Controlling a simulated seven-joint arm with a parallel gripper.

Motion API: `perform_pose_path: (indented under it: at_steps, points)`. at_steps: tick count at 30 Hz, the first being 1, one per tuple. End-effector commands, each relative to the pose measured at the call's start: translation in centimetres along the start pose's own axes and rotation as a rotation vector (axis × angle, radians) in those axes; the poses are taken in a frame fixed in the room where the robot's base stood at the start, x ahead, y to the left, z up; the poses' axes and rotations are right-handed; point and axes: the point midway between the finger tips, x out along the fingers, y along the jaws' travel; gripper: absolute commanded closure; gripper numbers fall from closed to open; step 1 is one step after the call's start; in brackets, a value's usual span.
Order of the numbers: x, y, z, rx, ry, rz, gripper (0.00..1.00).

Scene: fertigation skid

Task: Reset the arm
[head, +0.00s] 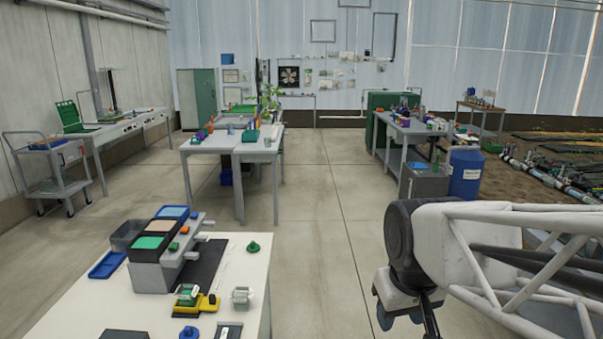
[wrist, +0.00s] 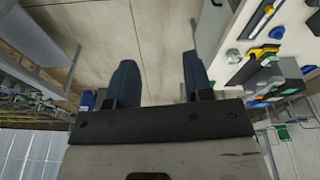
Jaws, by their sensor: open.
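My gripper (wrist: 158,68) shows in the wrist view as two dark blue fingers set well apart, with only bare floor between them. It is open and empty. In the head view my arm reaches in from the right, and the gripper (head: 408,312) hangs at the lower right, partly cut off by the frame edge. It is over the floor, to the right of the white-topped bench (head: 232,305) and apart from it.
The bench holds a grey unit with coloured trays (head: 165,245), a blue tray (head: 108,265), a yellow-and-green device (head: 195,298) and a green knob (head: 253,247). Grey tables (head: 225,140) and a blue barrel (head: 466,175) stand farther back. The central floor (head: 325,220) is clear.

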Motion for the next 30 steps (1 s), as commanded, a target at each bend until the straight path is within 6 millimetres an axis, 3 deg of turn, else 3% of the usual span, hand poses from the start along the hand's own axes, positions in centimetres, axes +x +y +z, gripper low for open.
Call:
perform_pose_path:
  at_steps: [6,12,30]
  points:
    - [-0.2,0.9,4.6,0.117,0.019,0.012,0.53]
    - [-0.1,1.2,6.9,0.180,0.027,0.017,0.53]
    - [0.0,1.3,7.4,0.193,0.027,0.018,0.53]
